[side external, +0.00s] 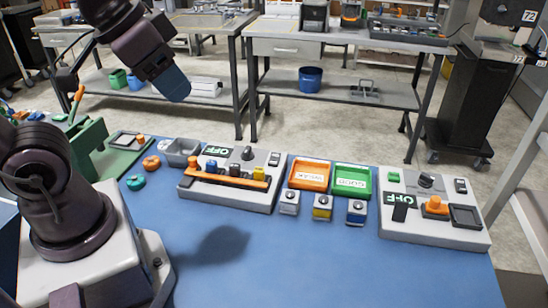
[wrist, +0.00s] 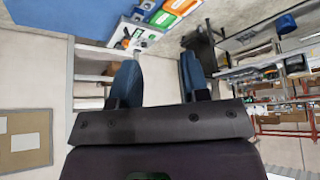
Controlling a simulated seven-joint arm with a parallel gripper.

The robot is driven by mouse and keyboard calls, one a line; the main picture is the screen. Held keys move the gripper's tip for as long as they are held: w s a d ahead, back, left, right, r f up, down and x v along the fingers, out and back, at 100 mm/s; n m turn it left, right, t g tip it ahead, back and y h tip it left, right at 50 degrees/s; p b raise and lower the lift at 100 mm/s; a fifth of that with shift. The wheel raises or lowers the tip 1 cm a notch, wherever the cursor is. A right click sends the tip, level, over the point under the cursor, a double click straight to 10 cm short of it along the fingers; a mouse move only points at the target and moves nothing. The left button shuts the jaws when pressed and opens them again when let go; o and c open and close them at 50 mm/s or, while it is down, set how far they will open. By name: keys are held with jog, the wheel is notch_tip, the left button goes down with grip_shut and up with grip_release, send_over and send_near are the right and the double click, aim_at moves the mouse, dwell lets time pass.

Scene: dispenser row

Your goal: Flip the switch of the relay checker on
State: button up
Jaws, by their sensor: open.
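Two grey checker boxes stand on the blue table, both with OFF signs; I cannot tell which is the relay checker. The left box (side external: 226,198) has a black knob, a small dark switch (side external: 274,159) and an orange bar with coloured blocks. The right box (side external: 428,229) has a black knob (side external: 426,180), a dark switch (side external: 461,185), a green button and an orange part. It also shows in the wrist view (wrist: 128,37). My gripper (wrist: 160,78) is open and empty in the wrist view. In the side view its blue fingers (side external: 172,84) hang high above the table, away from both boxes.
An orange tray (side external: 309,176) and a green tray (side external: 352,179) lie between the boxes, with several small button blocks in front. A grey bin (side external: 182,152) and a green fixture (side external: 88,145) are at the left. The front table area is clear.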

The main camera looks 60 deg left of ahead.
jog(key=c, duration=0.3)
jog(key=shift+w+a+f, duration=0.1)
jog(key=shift+a+f, duration=0.05)
jog(key=shift+f, duration=0.15)
jog(key=c, duration=0.4)
jog(key=w+a+f+g, duration=0.1)
jog(key=w+f, duration=0.1)
jog(key=w, duration=0.1)
jog(key=w+a+f+g, duration=0.1)
jog(key=w+a+f, duration=0.1)
jog(key=w, duration=0.2)
jog(key=w+a+f+g, duration=0.1)
jog(key=w+f+g, duration=0.1)
jog(key=w, duration=0.1)
jog(key=shift+w+a+f, duration=0.15)
jog(key=shift+a, duration=0.15)
grip_shut()
jog(key=w+a+f+m, duration=0.4)
jog(key=w, duration=0.3)
jog(key=w+a+f+m+y, duration=0.1)
jog(key=w+a+f+m, duration=0.2)
jog(key=w+f+m, duration=0.2)
jog(key=shift+w+a+f, duration=0.2)
jog(key=shift+w+a, duration=0.2)
jog(key=shift+w, duration=0.75)
